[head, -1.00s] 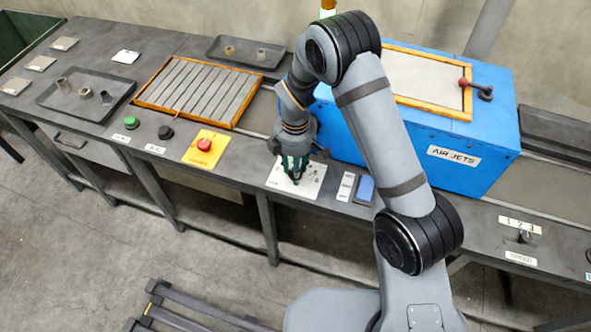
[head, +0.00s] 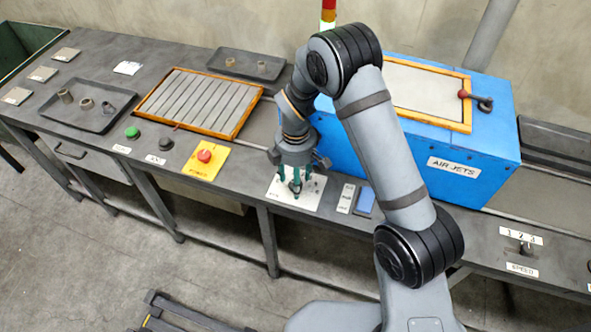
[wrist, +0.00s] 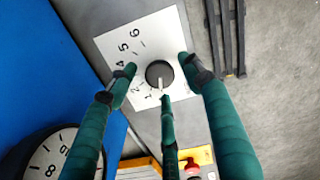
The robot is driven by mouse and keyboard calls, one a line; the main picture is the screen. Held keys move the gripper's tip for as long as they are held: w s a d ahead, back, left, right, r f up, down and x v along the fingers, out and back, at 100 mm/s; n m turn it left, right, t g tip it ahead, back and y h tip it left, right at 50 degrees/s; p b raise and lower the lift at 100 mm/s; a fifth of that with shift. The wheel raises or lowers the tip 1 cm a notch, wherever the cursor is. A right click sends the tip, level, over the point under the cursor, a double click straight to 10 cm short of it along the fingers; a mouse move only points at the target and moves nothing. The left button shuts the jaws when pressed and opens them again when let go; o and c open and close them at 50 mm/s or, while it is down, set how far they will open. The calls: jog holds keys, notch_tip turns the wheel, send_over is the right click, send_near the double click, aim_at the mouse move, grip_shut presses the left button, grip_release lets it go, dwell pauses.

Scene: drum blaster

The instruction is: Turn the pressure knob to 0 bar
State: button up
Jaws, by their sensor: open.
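The pressure knob (wrist: 159,73) is a round black knob with a pale pointer line, on a white plate (wrist: 115,40) with printed numbers. In the wrist view the pointer faces the lower part of the dial, just beyond the 1 mark; a finger hides the plate there, so I cannot read a 0. My gripper (wrist: 160,76) has three green fingers spread around the knob, with visible gaps to it. In the head view my gripper (head: 295,187) is over the white plate (head: 312,201), and its fingers mostly hide the knob.
A yellow plate with a red button (head: 204,156) stands left of the dial plate. The blue air jets box (head: 440,150) rises behind and to the right. A blue block (head: 365,200) lies right of the plate. A round gauge (wrist: 48,155) shows in the wrist view.

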notch_tip(320, 180, up, 11)
jog(key=shift+r, duration=0.2)
jog(key=shift+f, duration=0.15)
dwell(0.4)
notch_tip(320, 180, down, 12)
jog(key=shift+s+r, duration=0.1)
jog(key=shift+m, duration=0.4)
jog(key=shift+m+p, duration=0.45)
jog(key=shift+m, duration=0.75)
